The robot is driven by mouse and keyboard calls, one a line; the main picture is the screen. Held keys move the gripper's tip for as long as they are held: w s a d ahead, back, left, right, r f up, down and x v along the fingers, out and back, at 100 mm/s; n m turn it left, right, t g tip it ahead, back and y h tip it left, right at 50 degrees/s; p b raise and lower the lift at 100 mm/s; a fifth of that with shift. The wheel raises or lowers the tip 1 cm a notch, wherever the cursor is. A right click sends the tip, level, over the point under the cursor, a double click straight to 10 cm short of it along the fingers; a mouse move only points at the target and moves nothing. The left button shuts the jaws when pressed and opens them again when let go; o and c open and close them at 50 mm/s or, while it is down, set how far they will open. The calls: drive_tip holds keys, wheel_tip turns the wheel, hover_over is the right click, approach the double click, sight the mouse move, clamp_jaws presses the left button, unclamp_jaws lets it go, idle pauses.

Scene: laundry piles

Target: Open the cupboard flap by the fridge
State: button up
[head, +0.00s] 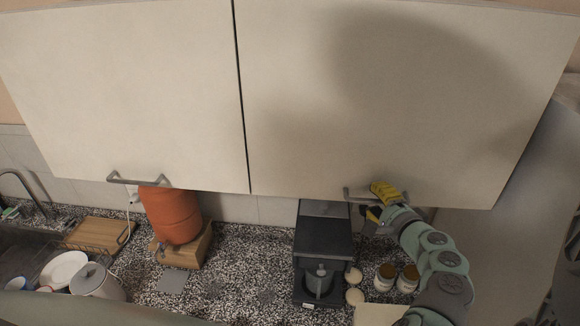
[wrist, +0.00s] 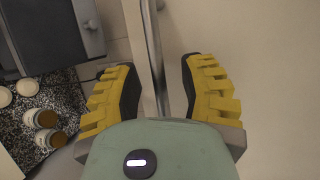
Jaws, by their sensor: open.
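The cupboard flap by the fridge is the right cream panel (head: 390,90), and it looks closed. Its grey bar handle (head: 352,193) runs along the lower edge and also shows in the wrist view (wrist: 157,50). My gripper (head: 382,198) is at this handle, with its yellow pads on the handle's right part. In the wrist view my gripper (wrist: 160,90) is open, with the bar running between the two pads and a gap on each side. The pale grey surface at the right (head: 490,250) appears to be the fridge.
A left flap (head: 120,95) with its own handle (head: 138,180) is beside it, closed. Below, the speckled counter (head: 230,280) holds a dark coffee machine (head: 323,245), an orange container (head: 170,215) and jars (head: 385,276). A sink area with dishes is at the far left.

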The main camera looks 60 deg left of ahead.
drive_tip(key=shift+o, duration=0.4)
clamp_jaws()
